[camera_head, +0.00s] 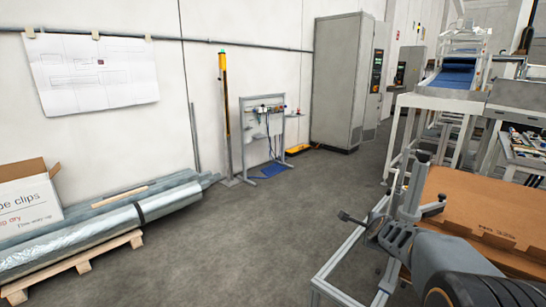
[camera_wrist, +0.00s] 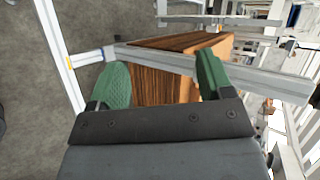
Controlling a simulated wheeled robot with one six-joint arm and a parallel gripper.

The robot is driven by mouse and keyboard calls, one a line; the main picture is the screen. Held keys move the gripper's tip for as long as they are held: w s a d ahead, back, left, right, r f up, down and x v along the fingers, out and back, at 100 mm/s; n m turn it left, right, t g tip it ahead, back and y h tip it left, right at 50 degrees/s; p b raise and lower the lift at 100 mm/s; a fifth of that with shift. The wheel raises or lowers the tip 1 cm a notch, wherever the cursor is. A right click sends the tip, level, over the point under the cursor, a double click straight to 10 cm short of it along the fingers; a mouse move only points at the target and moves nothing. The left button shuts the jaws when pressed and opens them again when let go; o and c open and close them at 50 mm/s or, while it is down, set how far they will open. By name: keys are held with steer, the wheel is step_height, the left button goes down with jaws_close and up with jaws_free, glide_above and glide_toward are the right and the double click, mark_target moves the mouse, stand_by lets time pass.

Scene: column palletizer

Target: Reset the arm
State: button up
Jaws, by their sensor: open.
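My gripper (camera_head: 390,192) is at the right of the head view, stretched out beside a large brown cardboard box and above a metal frame. In the wrist view my gripper (camera_wrist: 162,80) shows two green finger pads set wide apart. The jaws are open, with nothing held between them. Behind the gap, the wrist view shows a brown box-like surface (camera_wrist: 165,88) and a pale metal rail (camera_wrist: 180,61). I cannot tell how far the fingers are from them.
The cardboard box (camera_head: 490,200) fills the lower right, by the aluminium frame (camera_head: 345,262). A conveyor with a blue belt (camera_head: 453,77) stands behind. Foil-wrapped lengths (camera_head: 90,232) lie on a pallet at left. A grey cabinet (camera_head: 340,80) stands at the back. The middle floor is clear.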

steer(key=s+a+r+n+g+y+p, duration=0.1)
steer(key=s+a+n+g+y+p, duration=0.15)
steer(key=s+a+n, duration=0.4)
steer(key=s+a+r+n+g+y+p, duration=0.1)
steer(key=s+a+n+g+p, duration=0.25)
steer(key=s+n, duration=0.5)
steer(key=s+a+r+n+g+p, duration=0.1)
steer(key=s+a+r+n+p, duration=0.2)
steer(key=s+r+n+p, duration=0.4)
steer(key=s+r+p, duration=0.1)
steer(key=s+r, duration=0.2)
steer(key=s, duration=0.2)
steer(key=shift+a+h+p, duration=0.35)
steer(key=shift+r, duration=0.1)
